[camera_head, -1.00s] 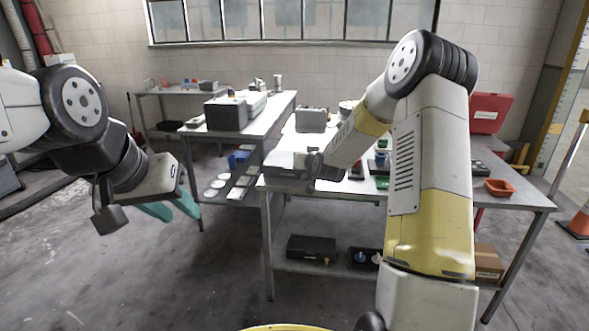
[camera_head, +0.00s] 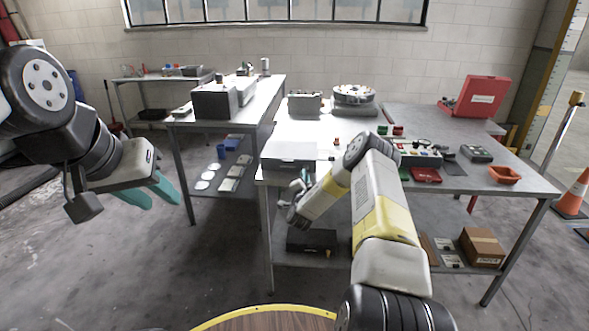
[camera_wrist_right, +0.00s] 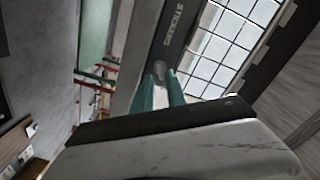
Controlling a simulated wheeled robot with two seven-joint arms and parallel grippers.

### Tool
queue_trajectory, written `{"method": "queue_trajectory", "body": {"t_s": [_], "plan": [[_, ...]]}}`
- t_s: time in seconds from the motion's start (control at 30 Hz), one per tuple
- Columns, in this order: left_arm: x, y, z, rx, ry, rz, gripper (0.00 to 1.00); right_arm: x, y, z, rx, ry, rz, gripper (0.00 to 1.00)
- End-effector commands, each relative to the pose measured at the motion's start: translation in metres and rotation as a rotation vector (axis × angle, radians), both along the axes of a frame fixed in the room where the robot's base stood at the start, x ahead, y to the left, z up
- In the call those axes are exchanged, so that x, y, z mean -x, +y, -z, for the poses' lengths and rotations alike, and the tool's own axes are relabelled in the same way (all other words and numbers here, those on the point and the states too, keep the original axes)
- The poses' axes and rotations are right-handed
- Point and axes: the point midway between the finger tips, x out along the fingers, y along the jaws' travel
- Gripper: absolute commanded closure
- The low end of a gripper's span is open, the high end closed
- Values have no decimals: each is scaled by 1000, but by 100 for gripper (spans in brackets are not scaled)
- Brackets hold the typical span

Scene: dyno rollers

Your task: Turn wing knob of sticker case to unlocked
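The sticker case is a flat grey box (camera_head: 291,153) at the front left corner of the table. In the right wrist view its dark front face (camera_wrist_right: 172,35) carries the label "STICKERS". A small grey knob (camera_wrist_right: 160,70) shows on this face, at the fingertips. My right gripper (camera_wrist_right: 161,82) has its two teal fingers apart, one on each side of the knob; I cannot tell whether they touch it. In the head view my right gripper (camera_head: 305,177) is small and partly hidden, just below the case's front. My left gripper (camera_head: 164,204) is open and empty, left of the table.
A black case (camera_head: 311,242) and a cardboard box (camera_head: 481,247) stand on the lower shelf. An open red case (camera_head: 478,97), an orange tray (camera_head: 505,174) and a panel with buttons (camera_head: 420,154) are on the tables. The floor between the left arm and the table is clear.

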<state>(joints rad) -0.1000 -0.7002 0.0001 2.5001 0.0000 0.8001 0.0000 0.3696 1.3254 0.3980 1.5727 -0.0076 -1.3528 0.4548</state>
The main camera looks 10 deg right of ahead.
Motion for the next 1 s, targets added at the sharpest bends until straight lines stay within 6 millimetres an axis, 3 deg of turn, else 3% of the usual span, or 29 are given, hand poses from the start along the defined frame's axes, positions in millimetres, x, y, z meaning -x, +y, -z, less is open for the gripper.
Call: {"method": "queue_trajectory", "body": {"t_s": [0.1,0.3,0.53,0.67,1.0], "plan": [[0,0,0,0,0,0,64,-17,-5,-1,0,-1,0,83],[0,0,0,0,0,0,64,-30,-8,0,1,-1,-1,83],[0,0,0,0,0,0,64,-31,-9,-1,2,1,-1,83],[0,0,0,0,0,0,64,-31,-9,-1,2,1,-1,100],[0,0,0,0,0,0,64,-30,-9,0,-11,-3,-1,100]]}}
